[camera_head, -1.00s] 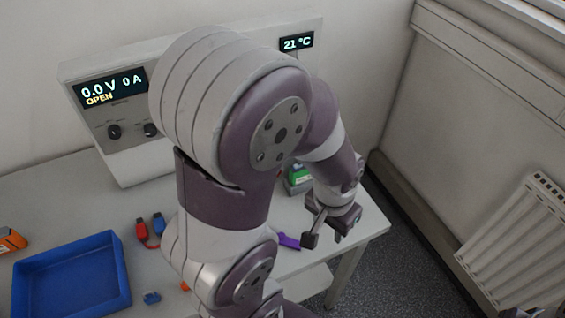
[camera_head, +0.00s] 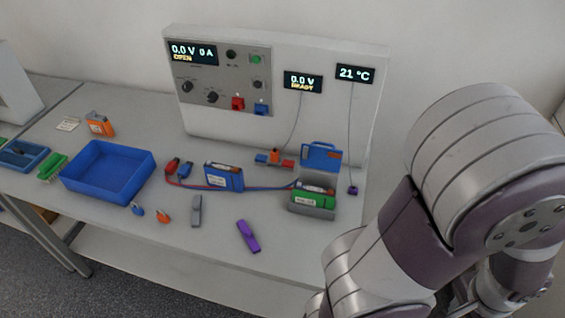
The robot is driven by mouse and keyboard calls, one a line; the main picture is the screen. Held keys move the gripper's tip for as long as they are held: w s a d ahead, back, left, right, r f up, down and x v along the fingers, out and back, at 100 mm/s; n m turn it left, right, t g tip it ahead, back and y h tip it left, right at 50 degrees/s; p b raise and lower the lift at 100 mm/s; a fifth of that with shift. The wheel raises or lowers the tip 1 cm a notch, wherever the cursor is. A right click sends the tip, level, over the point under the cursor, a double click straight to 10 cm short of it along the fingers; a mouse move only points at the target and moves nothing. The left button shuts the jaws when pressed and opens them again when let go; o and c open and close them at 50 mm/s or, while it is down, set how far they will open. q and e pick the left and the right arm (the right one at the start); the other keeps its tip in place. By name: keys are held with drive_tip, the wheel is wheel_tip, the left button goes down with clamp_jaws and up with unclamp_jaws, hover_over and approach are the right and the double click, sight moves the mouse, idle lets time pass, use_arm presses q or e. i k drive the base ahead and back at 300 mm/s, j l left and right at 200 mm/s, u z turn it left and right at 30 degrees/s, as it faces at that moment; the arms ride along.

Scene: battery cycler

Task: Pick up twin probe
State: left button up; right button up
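The twin probe (camera_head: 274,158) appears to be the small piece with an orange middle and red and blue ends. It lies at the back of the table, below the panel, with a thin cable up to the "0.0 V READY" display (camera_head: 303,81). Nothing grips it. My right arm fills the right side of the view, well to the right of the probe. Its gripper cannot be made out at the lower right edge. My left gripper is out of view.
A blue battery (camera_head: 224,177) with leads lies before the probe. A grey box (camera_head: 312,204) with a raised blue lid stands to its right. A blue tray (camera_head: 105,187) is at left. A purple clip (camera_head: 248,236) and grey clip (camera_head: 196,211) lie in front.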

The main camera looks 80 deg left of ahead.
sight(274, 160)
drive_tip(key=i+u, duration=0.2)
drive_tip(key=u, duration=0.3)
drive_tip(key=i+u, duration=0.2)
drive_tip(key=u, duration=0.25)
drive_tip(key=i+u, duration=0.15)
drive_tip(key=u, duration=0.35)
drive_tip(key=i+l+u, duration=0.15)
drive_tip(key=u, duration=0.35)
drive_tip(key=i+u, duration=0.2)
drive_tip(key=u, duration=0.25)
drive_tip(key=i+l+u, duration=0.2)
drive_tip(key=u, duration=0.25)
drive_tip(key=i+l+u, duration=0.15)
drive_tip(key=u, duration=0.3)
drive_tip(key=i+l+u, duration=0.1)
drive_tip(key=l+u, duration=0.2)
drive_tip(key=u, duration=0.15)
drive_tip(key=i+l+u, duration=0.1)
drive_tip(key=l+u, duration=0.2)
drive_tip(key=u, duration=0.15)
drive_tip(key=l+u, duration=0.3)
drive_tip(key=u, duration=0.15)
drive_tip(key=i+l, duration=0.1)
drive_tip(key=l, duration=0.7)
drive_tip(key=i+l, duration=0.15)
drive_tip(key=l, duration=0.25)
